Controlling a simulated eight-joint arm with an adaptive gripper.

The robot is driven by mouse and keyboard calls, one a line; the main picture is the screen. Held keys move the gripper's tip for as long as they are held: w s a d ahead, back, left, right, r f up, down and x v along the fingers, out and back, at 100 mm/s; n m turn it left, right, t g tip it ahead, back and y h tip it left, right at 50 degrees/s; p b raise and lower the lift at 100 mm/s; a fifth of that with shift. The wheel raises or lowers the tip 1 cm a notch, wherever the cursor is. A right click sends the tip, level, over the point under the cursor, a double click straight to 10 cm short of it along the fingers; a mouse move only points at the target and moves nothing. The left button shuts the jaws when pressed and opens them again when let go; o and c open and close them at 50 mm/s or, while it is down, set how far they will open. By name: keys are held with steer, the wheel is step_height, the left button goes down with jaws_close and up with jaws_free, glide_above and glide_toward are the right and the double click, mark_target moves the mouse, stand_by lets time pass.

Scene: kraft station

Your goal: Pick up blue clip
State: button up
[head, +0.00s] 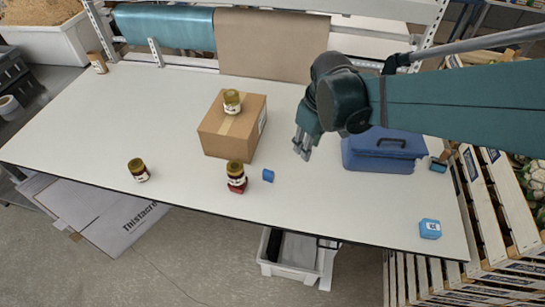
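A small blue piece, which looks like the blue clip (268,175), lies on the white table near its front edge, just right of a jar on a red base. My gripper (302,150) is above the table, up and to the right of the blue piece and apart from it. Its fingers point down and look a little spread, with nothing seen between them.
A cardboard box (220,140) with a jar (232,101) on top stands left of my gripper. Another jar (236,172) is beside the blue piece; a further jar (138,169) stands left. The front middle-right is clear.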

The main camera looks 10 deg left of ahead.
mark_target(268, 171)
steer(key=a+f+n, duration=0.1)
steer(key=a+f, duration=0.2)
steer(key=a, duration=0.1)
steer(key=a+f+n+g, duration=0.1)
steer(key=a+f+n, duration=0.1)
steer(key=a+f, duration=0.1)
steer(key=a+f+n, duration=0.1)
steer(key=a+f, duration=0.2)
steer(key=a, duration=0.2)
steer(key=shift+w+a+f+g+h, duration=0.15)
steer(key=shift+w+f+g+h, duration=0.15)
steer(key=shift+w+g, duration=0.1)
steer(key=shift+s+a+f+n, duration=0.15)
steer(key=shift+a+f+n, duration=0.25)
steer(key=shift+a+f, duration=0.15)
steer(key=shift+f, duration=1.2)
steer(key=shift+f, duration=0.1)
steer(key=shift+s+d+f+p, duration=0.1)
steer(key=shift+f+p, duration=0.1)
steer(key=shift+f, duration=1.1)
steer(key=shift+s+d+f+p, duration=0.1)
steer(key=shift+f+p, duration=0.1)
steer(key=shift+f, duration=1.05)
steer(key=c, duration=0.8)
